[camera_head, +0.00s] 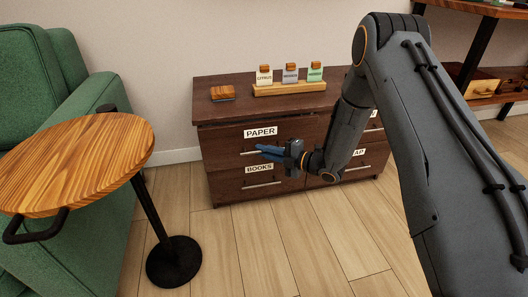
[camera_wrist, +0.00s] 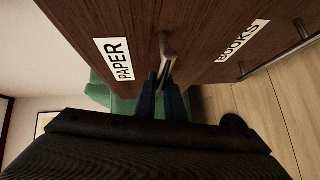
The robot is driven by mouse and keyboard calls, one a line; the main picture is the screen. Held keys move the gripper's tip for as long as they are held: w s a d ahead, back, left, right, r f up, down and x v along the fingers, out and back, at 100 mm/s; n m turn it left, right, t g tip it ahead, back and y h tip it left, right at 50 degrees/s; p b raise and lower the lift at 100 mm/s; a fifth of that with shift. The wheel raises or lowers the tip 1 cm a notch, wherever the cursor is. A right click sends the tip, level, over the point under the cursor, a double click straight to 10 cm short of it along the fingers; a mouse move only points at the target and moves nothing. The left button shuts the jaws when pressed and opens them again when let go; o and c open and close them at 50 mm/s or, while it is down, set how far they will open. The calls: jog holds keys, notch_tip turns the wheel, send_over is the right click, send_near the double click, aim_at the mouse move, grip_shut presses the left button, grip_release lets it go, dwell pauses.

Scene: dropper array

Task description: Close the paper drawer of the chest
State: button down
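The dark wood chest (camera_head: 222,177) stands against the wall. Its paper drawer (camera_head: 228,142) is the upper left one, with a white PAPER label (camera_head: 261,132); the label also shows in the wrist view (camera_wrist: 118,61). No clear gap shows around this drawer, so I cannot tell how far out it is. My gripper (camera_head: 264,151) is at the drawer's bar handle (camera_wrist: 166,48), its blue fingers pointing left along the front. In the wrist view the fingers (camera_wrist: 163,90) are close together at the handle; whether they grip it is unclear.
The BOOKS drawer (camera_head: 226,187) is below. A block with several labelled bottles (camera_head: 289,89) and a small wooden item (camera_head: 222,93) sit on top. A round side table (camera_head: 80,160) and green armchair (camera_head: 98,245) stand left. Floor (camera_head: 240,245) in front is clear.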

jog(key=w, duration=0.1)
jog(key=w+a, duration=0.1)
jog(key=w, duration=0.1)
jog(key=shift+b, duration=0.4)
jog(key=c, duration=2.1)
grip_release()
jog(key=p+v, duration=0.2)
jog(key=v, duration=0.5)
jog(key=shift+s+d+p, duration=0.2)
jog(key=shift+d+p, duration=0.2)
